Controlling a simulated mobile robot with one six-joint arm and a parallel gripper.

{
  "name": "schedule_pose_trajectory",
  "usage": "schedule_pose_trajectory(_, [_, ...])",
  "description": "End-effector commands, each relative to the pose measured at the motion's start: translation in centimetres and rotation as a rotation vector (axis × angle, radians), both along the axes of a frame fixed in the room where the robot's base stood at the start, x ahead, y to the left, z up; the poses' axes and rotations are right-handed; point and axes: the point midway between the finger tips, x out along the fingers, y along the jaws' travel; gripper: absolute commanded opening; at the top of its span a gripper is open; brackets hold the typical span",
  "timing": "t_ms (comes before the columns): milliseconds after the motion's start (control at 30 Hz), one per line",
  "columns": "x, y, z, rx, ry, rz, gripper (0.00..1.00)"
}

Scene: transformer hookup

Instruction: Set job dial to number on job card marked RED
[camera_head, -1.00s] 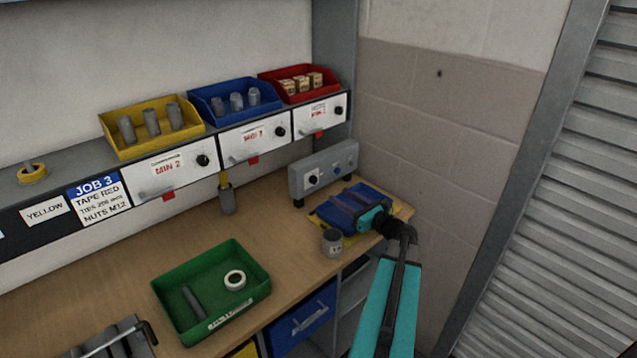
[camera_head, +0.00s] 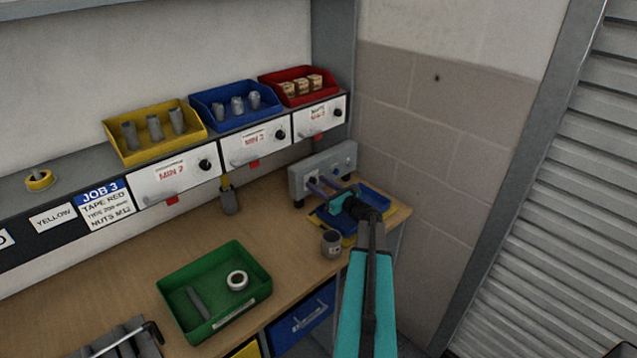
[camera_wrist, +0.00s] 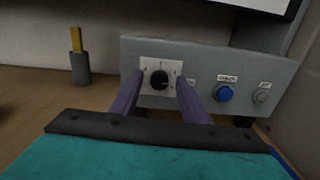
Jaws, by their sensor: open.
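The job card (camera_head: 104,203) on the shelf front reads JOB 3, TAPE RED, with further lines below. The grey control box (camera_head: 322,170) stands at the back right of the bench. In the wrist view its black dial (camera_wrist: 159,80) sits on a white plate, left of a blue button (camera_wrist: 225,93) and a small grey button (camera_wrist: 262,96). The numbers round the dial are too small to read. My gripper (camera_head: 316,187) is open in front of the box. In the wrist view its two purple fingers (camera_wrist: 158,98) reach toward the dial, one on each side, with nothing between them.
A blue tray (camera_head: 375,200) lies below my gripper, with a grey cup (camera_head: 332,243) beside it. A green tray (camera_head: 213,290) holds a white tape roll. Yellow, blue and red bins stand on the shelf above. A wall closes the right side.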

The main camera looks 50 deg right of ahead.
Motion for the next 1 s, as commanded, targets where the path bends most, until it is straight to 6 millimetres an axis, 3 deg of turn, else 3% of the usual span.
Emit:
schedule_pose_trajectory(400, [0.45, 0.02, -0.04, 0.0, 0.0, 0.0, 0.4])
schedule_pose_trajectory(633, [0.46, 0.02, -0.03, 0.0, 0.0, 0.001, 0.02])
schedule_pose_trajectory(1000, [0.46, 0.05, -0.16, -0.021, 0.001, 0.001, 0.02])
